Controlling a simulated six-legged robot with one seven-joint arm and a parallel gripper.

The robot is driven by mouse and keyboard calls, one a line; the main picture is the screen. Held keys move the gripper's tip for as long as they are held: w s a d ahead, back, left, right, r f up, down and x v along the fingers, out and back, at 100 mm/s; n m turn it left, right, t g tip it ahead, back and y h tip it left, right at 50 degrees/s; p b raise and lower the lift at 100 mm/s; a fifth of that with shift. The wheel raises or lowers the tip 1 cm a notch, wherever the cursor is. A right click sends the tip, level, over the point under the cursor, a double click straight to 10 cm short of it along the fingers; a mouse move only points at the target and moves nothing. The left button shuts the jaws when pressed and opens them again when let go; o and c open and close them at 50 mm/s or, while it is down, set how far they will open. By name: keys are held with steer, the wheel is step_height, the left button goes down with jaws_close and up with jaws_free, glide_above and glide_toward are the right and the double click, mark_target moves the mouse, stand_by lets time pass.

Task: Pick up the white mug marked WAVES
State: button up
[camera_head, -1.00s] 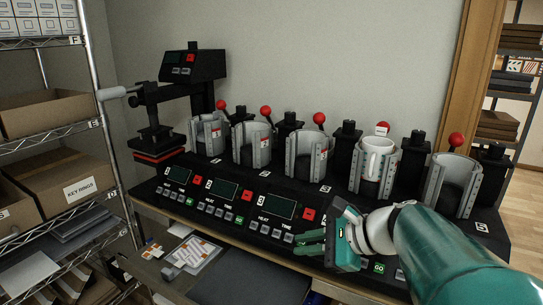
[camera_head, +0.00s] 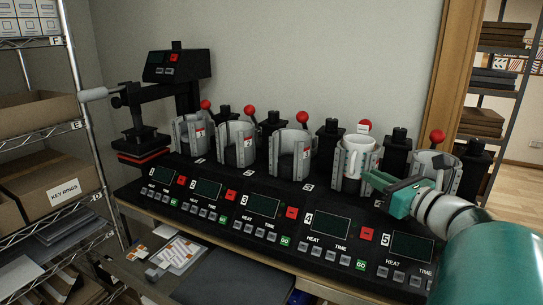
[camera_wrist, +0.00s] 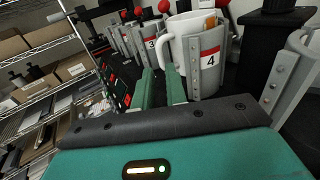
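The white mug (camera_head: 357,152) sits in the fourth grey press clamp (camera_head: 343,176); no WAVES marking is legible. In the wrist view, the mug (camera_wrist: 187,58) stands behind the clamp's red-and-white label "4", with its handle (camera_wrist: 163,48) toward my gripper. My gripper (camera_head: 369,181) is in front of the mug, at the right of its clamp. In the wrist view, the two green fingers (camera_wrist: 162,72) are apart with a narrow gap and nothing held. Their tips are just short of the handle or at its lower part; I cannot tell if they touch.
Empty clamps stand left of the mug, including the third (camera_head: 291,157), and one on the right (camera_head: 432,170). Red-knobbed levers and black posts rise around them. The control panel (camera_head: 262,207) lies in front. A shelf with boxes (camera_head: 52,185) is at left.

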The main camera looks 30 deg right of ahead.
mark_target(351, 174)
steer(key=w, duration=0.7)
steer(key=shift+w+a, duration=0.25)
steer(key=shift+w, duration=0.15)
jaws_close()
steer(key=shift+r, duration=0.1)
